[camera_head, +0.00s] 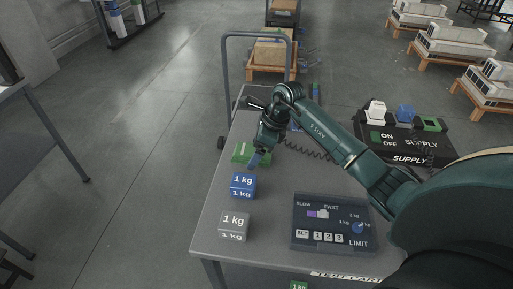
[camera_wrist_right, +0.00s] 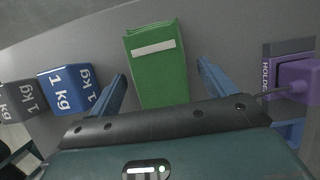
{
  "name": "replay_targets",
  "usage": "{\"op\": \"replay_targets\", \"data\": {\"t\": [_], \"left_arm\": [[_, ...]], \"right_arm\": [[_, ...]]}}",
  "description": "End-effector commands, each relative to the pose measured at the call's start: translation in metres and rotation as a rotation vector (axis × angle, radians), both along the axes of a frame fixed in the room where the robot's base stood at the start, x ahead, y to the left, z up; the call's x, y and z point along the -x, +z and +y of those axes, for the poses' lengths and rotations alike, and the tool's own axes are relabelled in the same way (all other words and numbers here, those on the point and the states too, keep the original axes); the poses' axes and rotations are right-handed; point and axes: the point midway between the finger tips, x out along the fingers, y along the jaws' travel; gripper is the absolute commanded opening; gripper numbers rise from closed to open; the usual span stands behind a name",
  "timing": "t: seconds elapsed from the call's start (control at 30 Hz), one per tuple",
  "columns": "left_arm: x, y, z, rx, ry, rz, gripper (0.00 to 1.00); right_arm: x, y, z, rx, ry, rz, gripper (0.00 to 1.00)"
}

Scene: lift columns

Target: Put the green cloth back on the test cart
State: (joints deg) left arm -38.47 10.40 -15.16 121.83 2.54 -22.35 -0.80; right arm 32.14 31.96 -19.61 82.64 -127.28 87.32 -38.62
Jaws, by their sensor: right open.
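The green cloth (camera_head: 240,154) lies on the grey top of the test cart (camera_head: 210,222), towards its far left edge. In the right wrist view the cloth (camera_wrist_right: 160,80) is a folded green block with a white stripe. My right gripper (camera_head: 256,159) is over the cloth. In the right wrist view its blue fingers (camera_wrist_right: 163,72) are apart, one to each side of the cloth, with gaps showing. The gripper partly hides the cloth in the head view. My left gripper is not in view.
A blue 1 kg block (camera_head: 243,185) and a grey 1 kg block (camera_head: 234,226) stand near the cloth. A control panel (camera_head: 333,224) and a black supply box (camera_head: 412,137) are to the right. A purple part in a holder (camera_wrist_right: 297,72) shows in the wrist view.

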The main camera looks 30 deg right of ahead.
Motion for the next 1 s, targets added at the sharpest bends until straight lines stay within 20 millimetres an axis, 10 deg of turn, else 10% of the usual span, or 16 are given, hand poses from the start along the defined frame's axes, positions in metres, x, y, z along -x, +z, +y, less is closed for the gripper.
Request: {"op": "replay_targets", "data": {"t": [0.63,1.0], "left_arm": [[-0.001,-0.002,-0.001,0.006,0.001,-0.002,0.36],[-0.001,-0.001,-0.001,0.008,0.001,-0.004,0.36]], "right_arm": [[0.023,0.098,-0.032,0.002,0.000,-0.003,0.83],[0.028,0.113,-0.037,0.000,-0.001,0.000,0.83]]}}
